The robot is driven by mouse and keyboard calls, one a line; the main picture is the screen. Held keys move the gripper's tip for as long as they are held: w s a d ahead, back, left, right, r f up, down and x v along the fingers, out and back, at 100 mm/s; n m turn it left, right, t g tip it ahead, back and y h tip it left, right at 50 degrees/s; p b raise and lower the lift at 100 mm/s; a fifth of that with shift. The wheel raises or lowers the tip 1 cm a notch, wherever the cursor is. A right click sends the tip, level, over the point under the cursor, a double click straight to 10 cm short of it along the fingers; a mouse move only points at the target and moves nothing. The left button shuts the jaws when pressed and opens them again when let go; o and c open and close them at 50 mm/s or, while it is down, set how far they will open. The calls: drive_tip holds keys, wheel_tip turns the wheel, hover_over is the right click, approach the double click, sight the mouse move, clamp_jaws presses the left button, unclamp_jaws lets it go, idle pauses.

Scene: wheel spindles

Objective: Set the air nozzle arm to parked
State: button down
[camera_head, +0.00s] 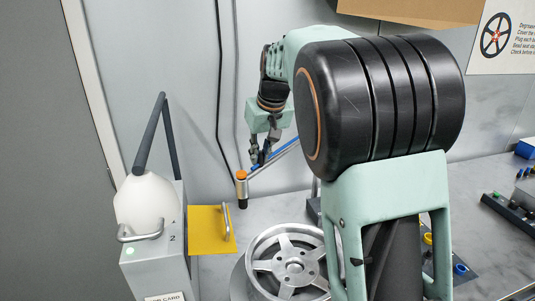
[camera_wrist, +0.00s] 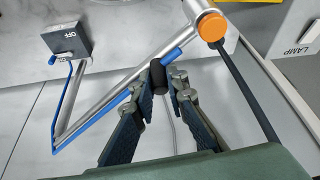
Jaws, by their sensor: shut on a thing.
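The air nozzle arm (camera_wrist: 115,92) is a silver tube with a blue hose along it. It shows in the wrist view running from the lower left up to an orange-capped cylinder (camera_wrist: 208,30). In the head view, the orange-capped end (camera_head: 241,185) stands over the bench, left of my gripper (camera_head: 260,155). My gripper (camera_wrist: 166,85) is shut on the black grip (camera_wrist: 158,76) of the arm, near the orange cap. The arm's far part is hidden behind my own arm in the head view.
A grey box marked OFF (camera_wrist: 64,42) with a blue lever stands beside the tube. A yellow plate with a handle (camera_head: 207,229) and a white rounded device (camera_head: 147,205) are at left.

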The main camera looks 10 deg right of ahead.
drive_tip(key=w+a+m+h+p, duration=0.1)
drive_tip(key=w+a+m+p, duration=0.1)
drive_tip(key=w+a, duration=0.5)
drive_tip(key=w+m, duration=0.1)
drive_tip(key=w, duration=0.1)
drive_tip(key=shift+w+r+m, duration=0.15)
drive_tip(key=shift+w+m, duration=0.15)
drive_tip(key=shift+m, duration=0.1)
drive_tip(key=shift+a+r, duration=0.1)
drive_tip(key=c, duration=2.2)
unclamp_jaws()
drive_tip(key=shift+w, duration=0.1)
drive_tip(key=shift+c, duration=0.2)
drive_tip(key=o, duration=0.3)
drive_tip(key=shift+w+f, duration=0.1)
drive_tip(key=shift+f, duration=0.1)
drive_tip(key=shift+o, duration=0.2)
drive_tip(key=shift+r, duration=0.1)
